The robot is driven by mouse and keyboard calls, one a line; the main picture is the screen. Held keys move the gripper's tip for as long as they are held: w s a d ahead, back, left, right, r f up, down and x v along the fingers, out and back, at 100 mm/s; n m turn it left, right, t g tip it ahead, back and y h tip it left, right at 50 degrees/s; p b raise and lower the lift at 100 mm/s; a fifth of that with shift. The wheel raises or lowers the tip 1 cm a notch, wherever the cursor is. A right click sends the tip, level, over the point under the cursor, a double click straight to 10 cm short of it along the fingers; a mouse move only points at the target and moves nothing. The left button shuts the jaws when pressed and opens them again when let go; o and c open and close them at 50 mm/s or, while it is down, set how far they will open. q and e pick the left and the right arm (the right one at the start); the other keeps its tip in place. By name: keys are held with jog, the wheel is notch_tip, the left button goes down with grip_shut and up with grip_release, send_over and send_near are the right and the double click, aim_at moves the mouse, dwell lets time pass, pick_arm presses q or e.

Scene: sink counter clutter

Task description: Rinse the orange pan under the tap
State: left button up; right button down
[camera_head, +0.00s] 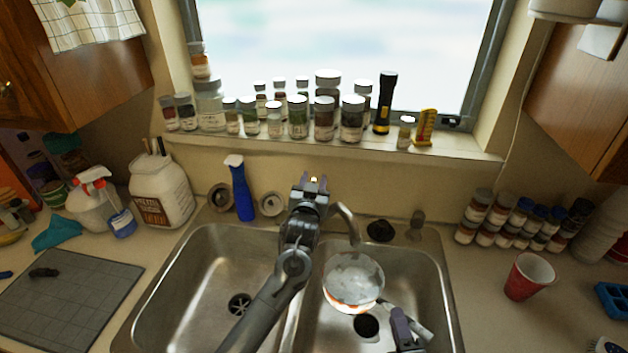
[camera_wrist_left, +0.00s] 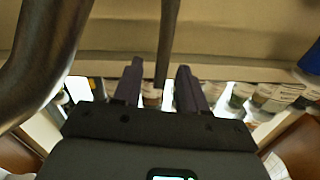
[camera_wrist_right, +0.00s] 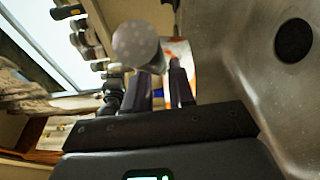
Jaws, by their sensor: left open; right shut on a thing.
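The orange pan (camera_head: 353,280) is in the right basin, below the tap spout (camera_head: 347,222). Its inside looks grey-white and its orange edge shows at the front. My right gripper (camera_head: 407,320) is shut on the pan's handle; the handle's grey end (camera_wrist_right: 135,45) and the orange side (camera_wrist_right: 182,52) show in the right wrist view. My left gripper (camera_head: 312,183) is open behind the sink at the tap's base. In the left wrist view a thin dark rod (camera_wrist_left: 166,45), apparently the tap lever, stands between its open fingers; contact is unclear. I cannot make out running water.
The left basin (camera_head: 205,280) is empty, with my left arm crossing the divider. A blue spray bottle (camera_head: 241,190) stands behind it. A red cup (camera_head: 528,277) and several spice jars (camera_head: 490,215) stand right of the sink. Jars line the window sill (camera_head: 440,143).

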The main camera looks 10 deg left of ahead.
pick_arm(q)
jog(key=shift+w, duration=0.4)
grip_shut()
